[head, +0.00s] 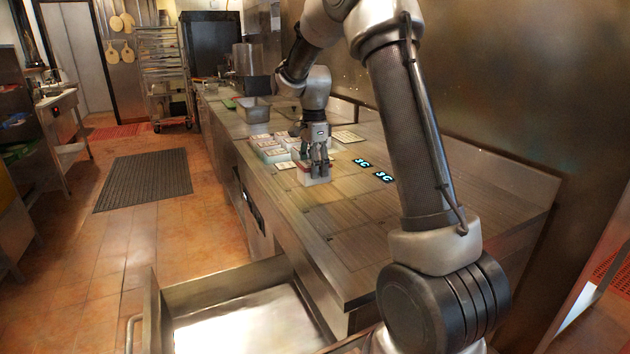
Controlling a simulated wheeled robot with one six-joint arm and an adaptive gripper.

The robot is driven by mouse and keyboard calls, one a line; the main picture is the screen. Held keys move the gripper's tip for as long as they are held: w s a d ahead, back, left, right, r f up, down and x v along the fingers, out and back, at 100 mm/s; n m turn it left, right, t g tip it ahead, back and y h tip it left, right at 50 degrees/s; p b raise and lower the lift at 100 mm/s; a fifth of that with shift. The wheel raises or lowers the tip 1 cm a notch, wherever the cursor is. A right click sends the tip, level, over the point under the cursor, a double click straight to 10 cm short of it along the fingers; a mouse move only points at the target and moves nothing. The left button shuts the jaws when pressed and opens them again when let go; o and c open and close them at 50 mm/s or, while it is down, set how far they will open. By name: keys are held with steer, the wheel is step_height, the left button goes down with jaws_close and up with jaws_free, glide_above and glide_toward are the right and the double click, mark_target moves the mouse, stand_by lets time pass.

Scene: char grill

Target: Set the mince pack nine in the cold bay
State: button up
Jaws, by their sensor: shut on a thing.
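My gripper (317,165) is above the steel counter (345,235), pointing down. It is shut on a small pale pack with a red edge (312,179), seen low between and behind the fingers. Its label is too small to read, and I cannot tell whether it touches the counter. Several similar packs (270,146) lie just left of and behind the gripper. An open steel drawer (250,318) with a bright, empty-looking floor juts out at the front of the counter. I cannot tell from the picture whether it is the cold bay.
Two lit displays reading "3C" (362,163) (383,177) sit on the counter right of my gripper. A pale tray (346,137) and a steel pan (253,110) stand farther back. The near counter top is clear. A dark mat (145,178) lies on the tiled floor.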

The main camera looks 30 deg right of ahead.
steer(key=shift+f, duration=2.1)
steer(key=shift+f, duration=0.1)
steer(key=o, duration=1.2)
steer(key=shift+o, duration=0.2)
